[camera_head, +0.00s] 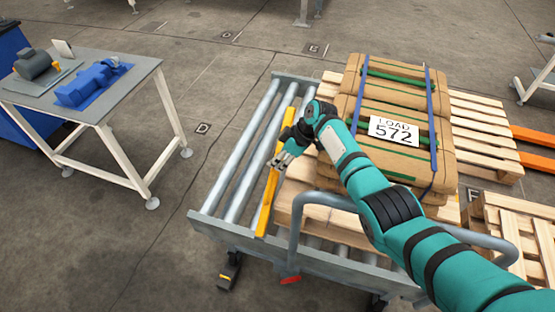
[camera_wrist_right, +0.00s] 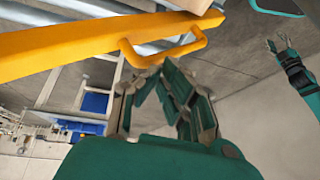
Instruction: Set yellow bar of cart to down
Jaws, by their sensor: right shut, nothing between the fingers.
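The cart (camera_head: 216,228) is a grey roller cart with a tubular handle. Its yellow bar (camera_head: 265,208) runs lengthwise over the rollers, beside the pallet load; I cannot tell whether it is raised or down. In the right wrist view the yellow bar (camera_wrist_right: 62,47) crosses the upper left, with a yellow loop handle (camera_wrist_right: 188,48) on its side. My right gripper (camera_head: 278,161) is at the bar's middle, shut and empty, its tips (camera_wrist_right: 152,74) close by the loop; contact is unclear. My left gripper (camera_wrist_right: 278,44) shows small in the right wrist view, its fingers apart.
Brown sacks labelled LOAD 572 (camera_head: 393,131) stand strapped on a wooden pallet (camera_head: 338,209) on the cart. More pallets (camera_head: 481,129) lie at right. A table (camera_head: 133,82) with blue parts stands at left. Open floor (camera_head: 170,165) separates table and cart.

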